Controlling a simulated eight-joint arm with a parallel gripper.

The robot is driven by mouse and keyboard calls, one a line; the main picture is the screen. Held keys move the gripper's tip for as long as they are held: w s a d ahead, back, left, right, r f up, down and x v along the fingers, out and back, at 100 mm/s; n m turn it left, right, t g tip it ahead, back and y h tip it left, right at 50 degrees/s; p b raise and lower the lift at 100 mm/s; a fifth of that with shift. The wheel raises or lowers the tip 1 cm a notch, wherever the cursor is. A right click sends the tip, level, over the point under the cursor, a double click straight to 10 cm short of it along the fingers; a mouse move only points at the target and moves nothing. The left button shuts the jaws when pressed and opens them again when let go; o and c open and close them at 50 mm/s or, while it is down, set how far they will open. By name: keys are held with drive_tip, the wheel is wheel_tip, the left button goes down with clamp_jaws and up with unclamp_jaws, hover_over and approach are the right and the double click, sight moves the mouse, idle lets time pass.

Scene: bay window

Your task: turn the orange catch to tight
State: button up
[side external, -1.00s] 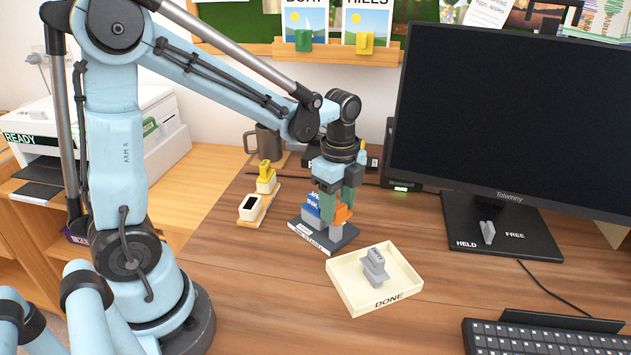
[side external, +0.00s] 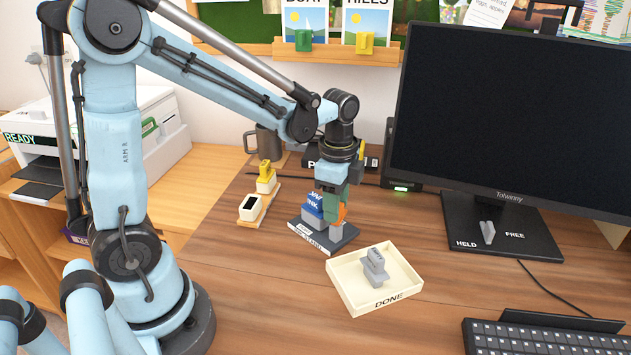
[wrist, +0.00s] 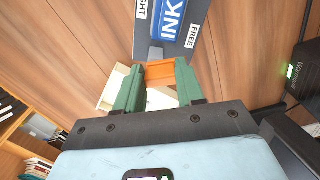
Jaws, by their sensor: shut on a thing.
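The orange catch (side external: 342,213) is on the dark ink station base (side external: 322,240), beside the blue ink block (side external: 313,207). My gripper (side external: 336,207) points down over it, with its green fingers shut on the catch. In the wrist view the catch (wrist: 160,71) shows between the two green fingertips of my gripper (wrist: 159,82). The blue INK block (wrist: 172,18) lies beyond it, between a partly cut-off label ending in "IGHT" (wrist: 142,10) and a FREE label (wrist: 192,36). I cannot tell exactly which label the catch points to.
A cream DONE tray (side external: 345,285) with a grey piece (side external: 375,266) stands just in front. The monitor (side external: 515,115) and its stand are at right. A yellow-topped piece (side external: 266,178) and a mug (side external: 266,140) are behind left.

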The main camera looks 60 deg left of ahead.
drive_tip(key=n, duration=0.3)
drive_tip(key=shift+s+n, duration=0.1)
drive_tip(key=shift+n, duration=0.3)
drive_tip(key=n, duration=0.3)
drive_tip(key=shift+s+n, duration=0.15)
drive_tip(key=shift+n, duration=0.15)
drive_tip(key=n, duration=0.6)
drive_tip(key=shift+s+d, duration=0.1)
drive_tip(key=shift+s, duration=0.1)
drive_tip(key=shift+n, duration=0.4)
drive_tip(key=o, duration=1.1)
drive_tip(key=shift+c, duration=0.2)
drive_tip(key=shift+r, duration=0.15)
wheel_tip(320, 180, up, 8)
